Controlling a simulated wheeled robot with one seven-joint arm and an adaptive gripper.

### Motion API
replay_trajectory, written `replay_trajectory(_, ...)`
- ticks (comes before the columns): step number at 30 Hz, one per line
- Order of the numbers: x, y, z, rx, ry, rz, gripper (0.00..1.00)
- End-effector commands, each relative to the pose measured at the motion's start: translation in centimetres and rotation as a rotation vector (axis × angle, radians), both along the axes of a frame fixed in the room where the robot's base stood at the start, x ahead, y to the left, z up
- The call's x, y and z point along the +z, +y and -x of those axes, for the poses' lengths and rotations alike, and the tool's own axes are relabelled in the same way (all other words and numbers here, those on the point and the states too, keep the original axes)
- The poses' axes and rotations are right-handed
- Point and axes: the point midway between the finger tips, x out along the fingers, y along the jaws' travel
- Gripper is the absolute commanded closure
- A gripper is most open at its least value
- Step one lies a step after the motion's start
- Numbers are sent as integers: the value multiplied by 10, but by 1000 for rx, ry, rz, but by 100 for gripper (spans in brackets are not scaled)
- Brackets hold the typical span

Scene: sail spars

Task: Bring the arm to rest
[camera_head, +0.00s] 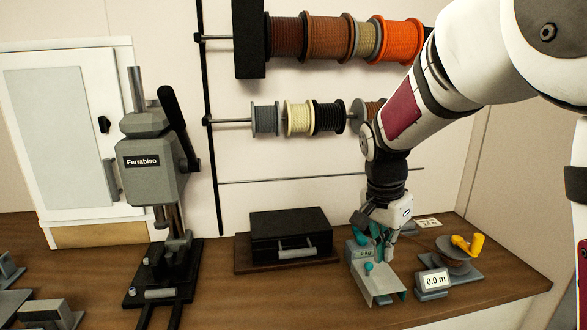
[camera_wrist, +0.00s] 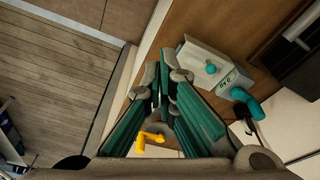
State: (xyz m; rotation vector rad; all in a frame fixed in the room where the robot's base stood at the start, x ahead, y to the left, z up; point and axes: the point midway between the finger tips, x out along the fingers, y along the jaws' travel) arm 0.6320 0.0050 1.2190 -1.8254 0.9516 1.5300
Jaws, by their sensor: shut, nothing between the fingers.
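My gripper (camera_head: 388,240) hangs from my bent arm, pointing down over the right part of the wooden bench. It is shut with nothing held. In the wrist view its teal-padded fingers (camera_wrist: 168,78) come together near the middle. In the head view the gripper is close beside a grey metal device with teal knobs (camera_head: 384,290) and partly overlaps it. I cannot tell from the picture whether they touch. The same device shows at the upper right of the wrist view (camera_wrist: 192,58).
A winder with a yellow handle (camera_head: 468,244) and a 0.0 m display (camera_head: 433,281) stand right of the gripper. A black box (camera_head: 290,232) and a Ferrabiso press (camera_head: 152,175) stand left. Rope spools (camera_head: 326,38) hang on wall rods behind my arm. Bench front centre is clear.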

Motion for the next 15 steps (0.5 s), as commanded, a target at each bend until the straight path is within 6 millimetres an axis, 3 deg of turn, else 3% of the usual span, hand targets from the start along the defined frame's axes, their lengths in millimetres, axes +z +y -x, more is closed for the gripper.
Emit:
replay_trajectory(6, 43, -8, 57, 229, -62, -96, 100)
replay_trajectory(15, 80, -9, 141, 574, -190, -82, 100)
